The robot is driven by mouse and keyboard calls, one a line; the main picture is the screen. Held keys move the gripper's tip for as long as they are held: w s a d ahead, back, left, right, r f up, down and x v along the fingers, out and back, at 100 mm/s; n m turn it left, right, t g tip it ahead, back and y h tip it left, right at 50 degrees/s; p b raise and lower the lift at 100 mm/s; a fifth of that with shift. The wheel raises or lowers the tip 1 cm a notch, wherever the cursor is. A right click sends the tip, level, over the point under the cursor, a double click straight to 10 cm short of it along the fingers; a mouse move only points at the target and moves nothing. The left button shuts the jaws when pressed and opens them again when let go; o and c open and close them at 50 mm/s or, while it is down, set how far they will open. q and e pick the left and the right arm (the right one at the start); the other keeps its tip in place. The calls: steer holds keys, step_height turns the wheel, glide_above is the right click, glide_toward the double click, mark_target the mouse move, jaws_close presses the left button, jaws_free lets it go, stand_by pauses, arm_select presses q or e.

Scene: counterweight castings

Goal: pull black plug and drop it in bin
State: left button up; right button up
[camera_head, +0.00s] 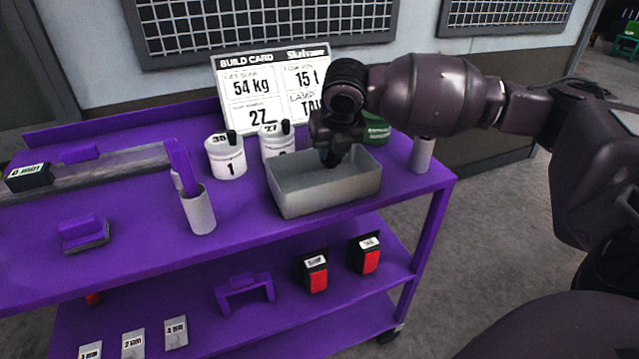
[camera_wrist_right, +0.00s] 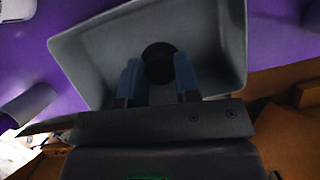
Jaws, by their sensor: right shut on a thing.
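The grey open bin (camera_head: 332,196) stands at the right end of the purple cart top. My right gripper (camera_head: 331,158) points down into the bin's opening from the back. In the right wrist view my right gripper (camera_wrist_right: 158,85) is shut on the round black plug (camera_wrist_right: 158,62), held between its blue-grey fingertips. The bin (camera_wrist_right: 232,45) shows behind the plug in that view. The plug's height above the bin floor is hard to tell. In the head view the plug cannot be told apart from the dark fingers. My left gripper is not in view.
White canisters with black tabs (camera_head: 226,158) (camera_head: 277,142) stand left of the bin. A green object (camera_head: 376,129) is partly hidden behind my wrist. A pale cylinder (camera_head: 422,154) stands right, a grey cup (camera_head: 198,210) left. The build card (camera_head: 262,88) stands behind.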

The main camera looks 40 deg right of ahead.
steer(key=o, duration=0.9)
steer(key=shift+o, duration=0.3)
steer(key=shift+r, duration=0.35)
arm_select(q)
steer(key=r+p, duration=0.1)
steer(key=p, duration=0.2)
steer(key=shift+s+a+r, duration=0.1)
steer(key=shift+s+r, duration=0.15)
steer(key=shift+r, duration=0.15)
arm_select(e)
steer(key=v, duration=1)
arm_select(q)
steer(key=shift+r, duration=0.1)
arm_select(e)
steer(key=shift+s, duration=0.1)
